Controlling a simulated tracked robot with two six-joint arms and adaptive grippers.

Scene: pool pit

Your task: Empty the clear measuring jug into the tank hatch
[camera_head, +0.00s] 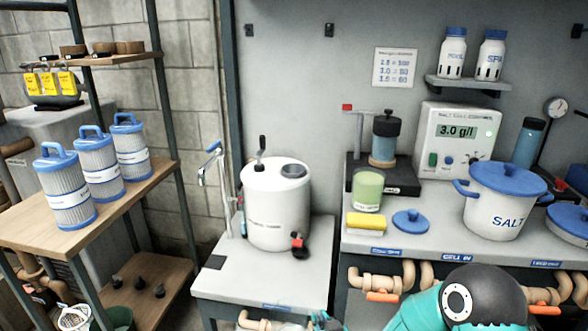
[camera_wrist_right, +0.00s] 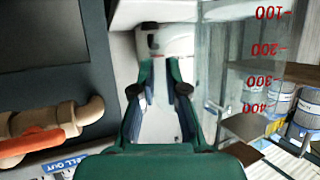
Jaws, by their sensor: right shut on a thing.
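The white tank (camera_head: 275,215) stands on a grey bench in the head view, with a dark round hatch (camera_head: 293,170) on its top. The clear measuring jug (camera_wrist_right: 235,75) with red marks fills the upper right of the right wrist view; its contents cannot be told. My right gripper (camera_wrist_right: 158,85) is shut on the jug, with its fingers beside the marked wall; the grip point is partly hidden. In the head view my right gripper (camera_head: 325,320) shows only as a bit of teal at the bottom edge, below the tank. My left gripper is in neither view.
A tap (camera_head: 212,160) stands left of the tank. Right of it are a green cup (camera_head: 367,188), a yellow sponge (camera_head: 366,224), a blue lid (camera_head: 411,221) and a SALT pot (camera_head: 503,205). Filter cartridges (camera_head: 97,165) stand on a shelf at left. Pipes (camera_head: 385,280) run below the bench.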

